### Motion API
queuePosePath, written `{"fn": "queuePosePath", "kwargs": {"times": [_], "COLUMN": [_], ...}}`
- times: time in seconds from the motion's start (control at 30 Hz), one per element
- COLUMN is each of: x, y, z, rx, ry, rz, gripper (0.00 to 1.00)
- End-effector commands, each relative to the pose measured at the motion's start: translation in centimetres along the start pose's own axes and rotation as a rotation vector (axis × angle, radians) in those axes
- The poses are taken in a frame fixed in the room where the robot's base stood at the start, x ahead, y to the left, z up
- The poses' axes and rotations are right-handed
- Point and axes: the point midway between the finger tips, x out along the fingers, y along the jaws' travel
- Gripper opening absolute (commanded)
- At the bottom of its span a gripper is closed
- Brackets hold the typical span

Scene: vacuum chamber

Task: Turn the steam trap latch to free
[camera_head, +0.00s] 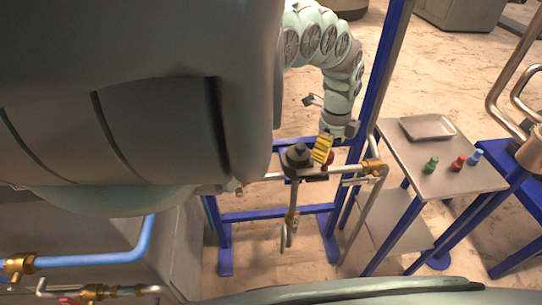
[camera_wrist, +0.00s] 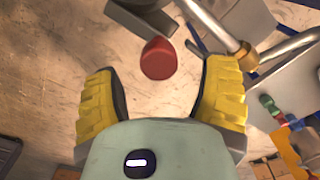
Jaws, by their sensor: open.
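The steam trap (camera_head: 298,157) is a dark rounded body on a pipe in the blue frame, below my arm in the head view. A red knob (camera_wrist: 158,58), which looks like its latch, shows at the top middle of the wrist view, beside a grey block (camera_wrist: 145,15). My gripper (camera_wrist: 163,88) is open and empty, with its yellow fingers on either side and the red knob just beyond the gap between them. In the head view my gripper (camera_head: 322,148) is at the right of the trap and partly hides the knob. I cannot tell the latch's setting.
A pipe with a brass fitting (camera_head: 372,167) runs right of the trap. A blue post (camera_head: 378,80) stands close behind my arm. A side table (camera_head: 450,181) at the right holds a tray (camera_head: 428,127) and small green, red and blue items. Open floor lies below the trap.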

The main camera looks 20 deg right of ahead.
Motion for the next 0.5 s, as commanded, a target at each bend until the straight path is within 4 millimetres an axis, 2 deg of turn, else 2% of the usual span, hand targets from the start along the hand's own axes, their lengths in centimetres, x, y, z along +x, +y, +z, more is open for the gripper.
{"fn": "queuePosePath", "kwargs": {"times": [0.03, 0.2, 0.5], "x": [0.8, 2.2, 3.2], "y": [0.2, 0.0, 0.1], "z": [-0.2, -0.3, 0.0], "rx": [0.001, 0.003, 0.001], "ry": [0.003, 0.004, -0.002], "rz": [0.005, 0.003, 0.002], "gripper": [0.73, 0.73, 0.73]}}
